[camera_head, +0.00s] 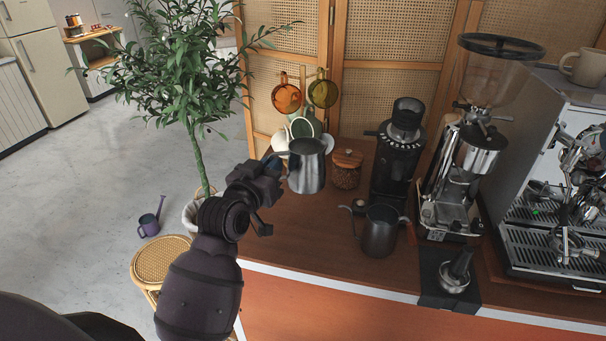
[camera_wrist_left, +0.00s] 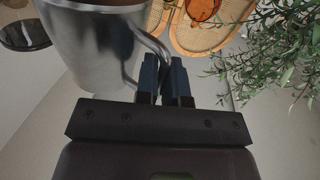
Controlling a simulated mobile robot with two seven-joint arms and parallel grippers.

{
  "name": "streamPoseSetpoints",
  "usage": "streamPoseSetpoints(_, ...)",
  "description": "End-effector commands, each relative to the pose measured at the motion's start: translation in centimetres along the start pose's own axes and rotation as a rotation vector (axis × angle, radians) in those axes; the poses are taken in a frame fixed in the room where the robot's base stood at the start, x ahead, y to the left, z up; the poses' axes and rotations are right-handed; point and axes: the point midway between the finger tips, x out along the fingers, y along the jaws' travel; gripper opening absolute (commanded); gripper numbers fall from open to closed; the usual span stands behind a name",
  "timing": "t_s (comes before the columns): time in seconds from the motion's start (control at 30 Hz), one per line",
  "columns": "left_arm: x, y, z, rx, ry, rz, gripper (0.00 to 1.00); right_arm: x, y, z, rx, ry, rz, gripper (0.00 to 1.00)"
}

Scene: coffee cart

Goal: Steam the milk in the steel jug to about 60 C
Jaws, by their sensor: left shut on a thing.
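A steel jug (camera_head: 307,169) is at the left end of the wooden counter in the head view, upright or nearly so. My left gripper (camera_head: 276,165) is shut on its handle at the jug's left side. In the left wrist view the jug (camera_wrist_left: 95,48) fills the upper left, and the fingers (camera_wrist_left: 165,80) close around the handle. The milk inside cannot be seen. The espresso machine (camera_head: 560,200) stands at the far right, with a drip grate at its front. My right gripper is not in view.
A gooseneck kettle (camera_head: 380,232), a lidded jar of beans (camera_head: 346,170), a dark grinder (camera_head: 398,155) and a large grinder (camera_head: 465,165) stand between jug and machine. A tamper (camera_head: 456,272) is near the front edge. Cups (camera_head: 304,128) stand behind the jug. A plant (camera_head: 185,80) is left.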

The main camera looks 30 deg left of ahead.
Motion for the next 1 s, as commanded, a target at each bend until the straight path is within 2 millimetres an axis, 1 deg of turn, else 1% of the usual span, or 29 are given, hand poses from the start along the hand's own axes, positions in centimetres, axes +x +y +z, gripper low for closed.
streamPoseSetpoints(0.03,0.0,-0.1,0.9,0.000,0.000,0.000,0.00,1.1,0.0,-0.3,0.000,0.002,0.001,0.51)
streamPoseSetpoints(0.2,0.0,-0.1,1.6,0.000,-0.001,0.000,0.00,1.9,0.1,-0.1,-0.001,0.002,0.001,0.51)
streamPoseSetpoints(0.53,0.0,-0.1,1.5,0.000,-0.001,0.000,0.00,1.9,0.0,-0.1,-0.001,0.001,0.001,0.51)
streamPoseSetpoints(0.67,0.4,0.7,1.5,-0.004,-0.004,0.014,0.00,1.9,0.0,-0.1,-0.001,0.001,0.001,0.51)
streamPoseSetpoints(0.77,1.2,2.5,1.5,-0.010,-0.011,0.047,0.00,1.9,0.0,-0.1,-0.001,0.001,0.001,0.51)
streamPoseSetpoints(0.87,2.4,5.6,1.5,-0.020,-0.023,0.098,0.00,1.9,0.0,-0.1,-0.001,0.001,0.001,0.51)
streamPoseSetpoints(0.9,2.9,7.1,1.5,-0.026,-0.030,0.123,0.00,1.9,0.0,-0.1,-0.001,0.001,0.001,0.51)
streamPoseSetpoints(0.97,3.6,9.4,1.4,-0.035,-0.041,0.160,0.00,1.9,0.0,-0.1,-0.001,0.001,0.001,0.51)
streamPoseSetpoints(1.0,4.0,11.0,1.5,-0.040,-0.050,0.183,0.00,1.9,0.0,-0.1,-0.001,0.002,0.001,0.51)
